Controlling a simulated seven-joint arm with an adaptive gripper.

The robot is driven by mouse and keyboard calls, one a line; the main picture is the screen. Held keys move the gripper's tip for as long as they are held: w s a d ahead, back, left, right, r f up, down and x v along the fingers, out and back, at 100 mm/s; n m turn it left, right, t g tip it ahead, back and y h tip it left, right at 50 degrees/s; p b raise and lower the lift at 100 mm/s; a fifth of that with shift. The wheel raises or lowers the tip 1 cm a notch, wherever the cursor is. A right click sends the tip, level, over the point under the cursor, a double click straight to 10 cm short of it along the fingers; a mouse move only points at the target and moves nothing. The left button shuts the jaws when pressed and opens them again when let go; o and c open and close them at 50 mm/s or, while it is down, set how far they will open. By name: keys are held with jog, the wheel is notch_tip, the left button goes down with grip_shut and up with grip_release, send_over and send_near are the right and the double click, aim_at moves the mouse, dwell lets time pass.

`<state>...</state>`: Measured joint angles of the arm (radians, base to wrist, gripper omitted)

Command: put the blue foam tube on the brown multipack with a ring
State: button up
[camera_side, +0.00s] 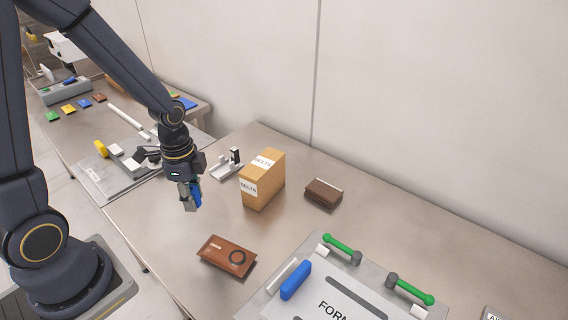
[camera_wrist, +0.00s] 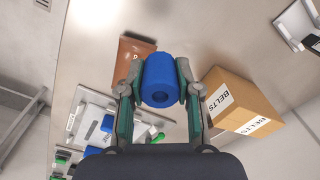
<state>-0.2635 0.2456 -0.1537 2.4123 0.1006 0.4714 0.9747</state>
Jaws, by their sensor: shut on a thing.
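My gripper (camera_side: 189,196) is shut on a blue foam tube (camera_wrist: 160,82), holding it in the air above the table, left of the belts box. In the wrist view the tube sits between both fingers (camera_wrist: 158,90), with its round hole facing the camera. In the side view only part of the tube (camera_side: 196,194) shows beside the fingers. The brown multipack with a ring (camera_side: 222,257) lies flat on the table, in front of my gripper and apart from it; a dark ring shows on its top. In the wrist view the tube partly hides the multipack (camera_wrist: 128,52).
A cardboard box marked BELTS (camera_side: 262,182) stands right of my gripper. A dark brown pack (camera_side: 323,193) lies beyond it. A forming plate with green-handled clamps (camera_side: 345,297) and a blue bar (camera_side: 296,280) is at the front right. Bare table surrounds the multipack.

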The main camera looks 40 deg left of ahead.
jog(key=d+m, duration=0.4)
jog(key=d, duration=0.5)
jog(key=f, duration=0.8)
jog(key=shift+s+d+f, duration=0.25)
jog(key=shift+d+f, duration=0.05)
jog(key=shift+f, duration=0.05)
jog(key=shift+f, duration=0.1)
jog(key=o, duration=0.9)
jog(key=shift+o, duration=0.2)
notch_tip(320, 180, up, 12)
notch_tip(320, 180, up, 10)
jog(key=n+t, duration=0.3)
jog(key=n, duration=0.4)
send_over(226, 251)
jog(key=s+a, duration=0.2)
jog(key=a, duration=0.2)
jog(key=s+a+r+n+t, duration=0.2)
jog(key=s+r+n, duration=0.2)
jog(key=r+n, duration=0.2)
jog(key=shift+s+r+n, duration=0.25)
jog(key=shift+r+n, duration=0.1)
jog(key=shift+n, duration=0.55)
